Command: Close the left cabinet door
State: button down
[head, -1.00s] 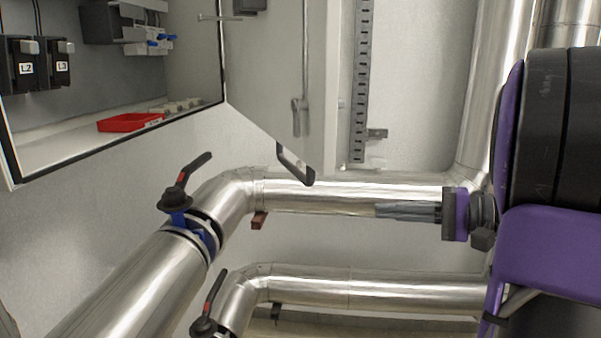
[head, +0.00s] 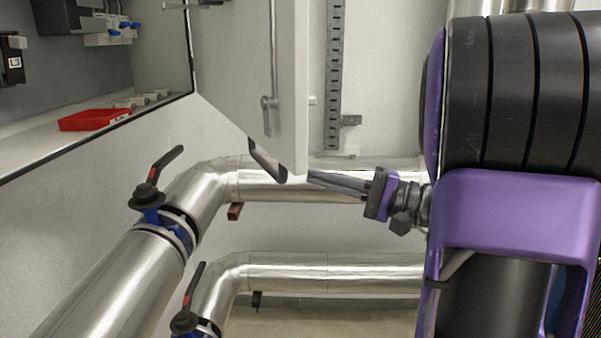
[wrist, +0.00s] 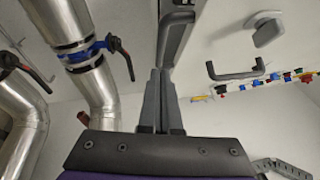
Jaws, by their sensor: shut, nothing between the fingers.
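The open cabinet door (head: 235,70) is a pale grey panel at upper centre in the head view, swung out from the cabinet (head: 160,60). A rod and latch run down its inner face, and a dark handle (head: 266,160) shows at its lower edge. My gripper (head: 312,178) is shut and empty, its fingertips pointing left beside the door's lower right corner. I cannot tell whether they touch it. In the wrist view the shut fingers (wrist: 160,72) point at a dark grey bar (wrist: 178,25), seemingly the door's handle, close ahead.
The cabinet holds a red tray (head: 93,120) and electrical parts. Silver pipes (head: 110,285) with black-and-red valve levers (head: 165,165) run below and behind the door. A slotted rail (head: 334,75) is on the wall. Another handle (wrist: 238,72) is at right in the wrist view.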

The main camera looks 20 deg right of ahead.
jog(key=shift+s+a+r+p, duration=0.1)
jog(key=shift+a+r, duration=0.05)
jog(key=shift+a, duration=0.55)
jog(key=shift+s+a+r+p, duration=0.1)
jog(key=shift+a+r+p, duration=0.05)
jog(key=shift+a, duration=0.55)
jog(key=shift+s+a+r+p, duration=0.1)
jog(key=shift+a+r, duration=0.05)
jog(key=shift+a, duration=0.55)
jog(key=shift+a, duration=0.1)
